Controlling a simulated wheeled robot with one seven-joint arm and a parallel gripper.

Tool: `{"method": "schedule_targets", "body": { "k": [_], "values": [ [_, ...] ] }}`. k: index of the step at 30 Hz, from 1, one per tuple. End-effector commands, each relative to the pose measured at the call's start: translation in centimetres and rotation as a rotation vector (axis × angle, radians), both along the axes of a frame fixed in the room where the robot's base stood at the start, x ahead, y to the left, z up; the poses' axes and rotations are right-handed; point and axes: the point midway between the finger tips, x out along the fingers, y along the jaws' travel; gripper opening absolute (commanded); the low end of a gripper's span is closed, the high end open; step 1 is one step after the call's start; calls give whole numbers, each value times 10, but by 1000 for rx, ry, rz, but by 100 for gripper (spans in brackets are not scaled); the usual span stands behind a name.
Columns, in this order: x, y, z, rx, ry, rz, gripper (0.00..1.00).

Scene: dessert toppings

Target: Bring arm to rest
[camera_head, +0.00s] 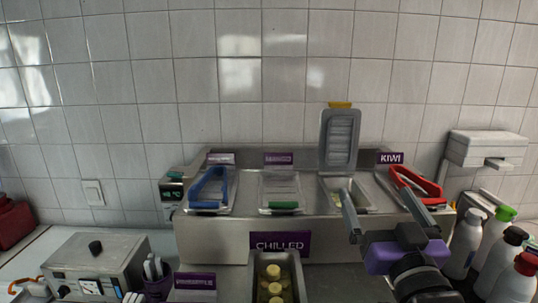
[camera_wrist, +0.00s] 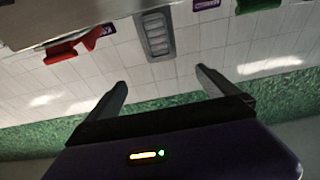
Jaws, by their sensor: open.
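My gripper (camera_head: 378,212) is at the right in the head view, in front of the chilled topping station (camera_head: 222,240). Its two fingers are spread apart with nothing between them. In the wrist view my gripper (camera_wrist: 162,80) is also open and empty, with bare tiled wall between the fingers. The raised grey lid (camera_head: 340,138) of one station well stands upright behind the fingers. It also shows in the wrist view (camera_wrist: 158,36). The lower part of that open well is partly hidden by a finger.
A blue-handled lid (camera_head: 210,188), a green-handled lid (camera_head: 283,205) and a red-handled lid (camera_head: 418,184) top the other wells. A metal tray (camera_head: 255,282) with yellowish pieces stands in front. Several bottles (camera_head: 466,240) crowd the right. A steel box (camera_head: 95,262) sits at the left.

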Motion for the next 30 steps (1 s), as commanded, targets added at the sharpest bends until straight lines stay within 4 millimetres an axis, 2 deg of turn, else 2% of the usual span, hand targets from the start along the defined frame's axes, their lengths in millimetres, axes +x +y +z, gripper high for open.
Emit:
{"method": "schedule_targets", "body": {
  "k": [1, 8, 15, 21, 30],
  "values": [
    [-9, 0, -13, 0, -4, 0, 98],
    [-61, 0, -71, -1, -26, 1, 98],
    [-131, 0, -134, -2, -2, 0, 98],
    [-193, 0, -178, -2, 49, 1, 98],
    [-290, 0, -229, -1, 180, 2, 98]
  ]
}}
